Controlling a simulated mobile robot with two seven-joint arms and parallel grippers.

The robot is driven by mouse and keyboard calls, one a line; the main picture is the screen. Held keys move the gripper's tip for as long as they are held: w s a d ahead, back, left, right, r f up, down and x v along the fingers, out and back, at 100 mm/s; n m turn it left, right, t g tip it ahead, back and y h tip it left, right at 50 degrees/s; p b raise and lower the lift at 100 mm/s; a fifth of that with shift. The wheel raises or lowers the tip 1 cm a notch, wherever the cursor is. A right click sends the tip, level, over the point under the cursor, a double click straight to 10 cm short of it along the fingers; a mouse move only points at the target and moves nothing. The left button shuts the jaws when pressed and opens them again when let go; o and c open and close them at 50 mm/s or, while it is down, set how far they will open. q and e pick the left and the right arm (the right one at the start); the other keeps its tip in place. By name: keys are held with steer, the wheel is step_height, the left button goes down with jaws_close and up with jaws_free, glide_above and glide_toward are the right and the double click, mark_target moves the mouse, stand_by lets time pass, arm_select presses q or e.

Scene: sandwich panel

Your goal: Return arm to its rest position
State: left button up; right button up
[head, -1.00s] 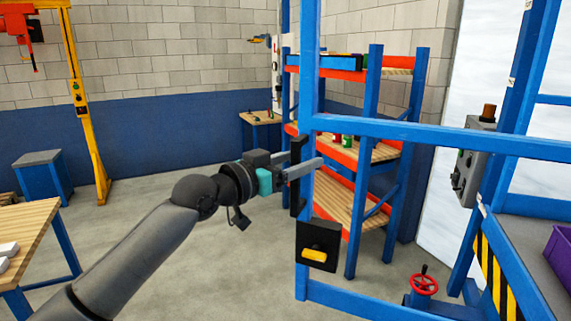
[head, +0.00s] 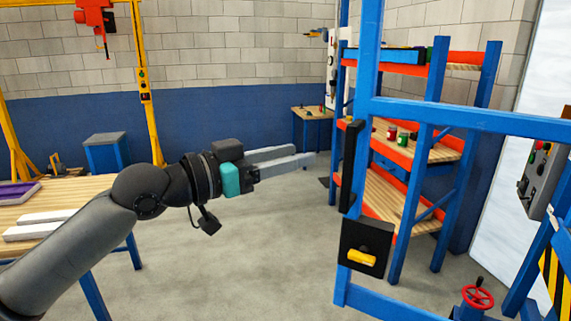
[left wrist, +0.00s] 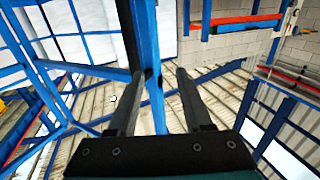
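My left arm reaches in from the lower left of the head view. Its left gripper (head: 303,154) points right, with its two grey fingers apart and nothing between them. The fingertips stop just left of a black vertical handle (head: 348,165) on a blue frame post (head: 366,80), and a gap shows in the picture. In the left wrist view the open fingers (left wrist: 160,72) point toward blue beams, with a blue post behind the gap. My right gripper is not in view.
A black box with a yellow handle (head: 362,258) sits low on the blue frame. A shelf rack (head: 430,150) stands behind it. A wooden table (head: 85,190) with white pieces is at left, beside my arm. A red valve wheel (head: 478,297) is at lower right. Floor between is clear.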

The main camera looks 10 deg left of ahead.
arm_select(q)
steer(key=shift+s+d+r, duration=0.1)
steer(key=shift+s+d, duration=0.05)
steer(key=shift+s, duration=0.3)
